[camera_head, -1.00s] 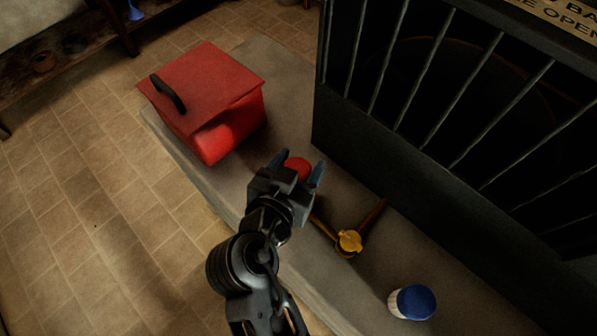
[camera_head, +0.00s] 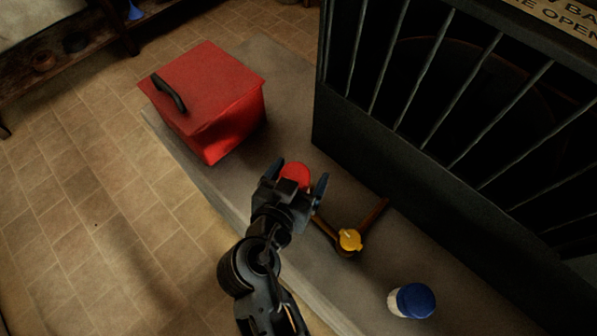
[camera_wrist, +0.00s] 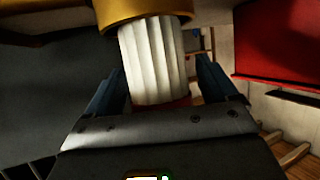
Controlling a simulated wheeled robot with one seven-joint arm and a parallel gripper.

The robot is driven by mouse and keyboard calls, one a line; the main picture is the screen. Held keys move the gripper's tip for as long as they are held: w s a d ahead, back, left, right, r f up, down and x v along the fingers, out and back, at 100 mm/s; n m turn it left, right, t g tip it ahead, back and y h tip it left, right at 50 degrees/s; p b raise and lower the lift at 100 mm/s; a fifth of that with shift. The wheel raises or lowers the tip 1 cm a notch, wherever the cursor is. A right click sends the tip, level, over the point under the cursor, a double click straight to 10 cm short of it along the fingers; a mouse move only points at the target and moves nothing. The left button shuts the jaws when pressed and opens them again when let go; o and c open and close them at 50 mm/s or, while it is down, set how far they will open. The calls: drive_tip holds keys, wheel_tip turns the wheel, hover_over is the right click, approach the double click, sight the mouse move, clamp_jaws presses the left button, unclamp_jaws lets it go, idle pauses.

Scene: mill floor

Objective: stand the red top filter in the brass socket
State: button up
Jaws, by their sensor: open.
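The red top filter (camera_head: 294,173) shows its round red cap between my gripper's fingers in the head view. In the wrist view its white pleated body (camera_wrist: 155,60) runs between the fingers, with a sliver of red near the palm. Its far end goes into the brass socket (camera_wrist: 145,14), a ring at the top edge of that view; how deep it sits is hidden. The socket is hidden in the head view. My gripper (camera_head: 297,178) is open, with a finger on either side of the filter and a gap visible beside the right finger in the wrist view.
A red box (camera_head: 205,95) with a black handle stands on the grey slab (camera_head: 285,70) behind. A yellow-topped piece (camera_head: 350,240) lies by two brown bars, and a blue-topped white filter (camera_head: 412,300) is at front right. A dark barred cage (camera_head: 420,150) borders the right.

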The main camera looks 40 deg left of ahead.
drive_tip(key=b+v, duration=0.1)
drive_tip(key=v, duration=1.1)
drive_tip(key=shift+r, duration=0.15)
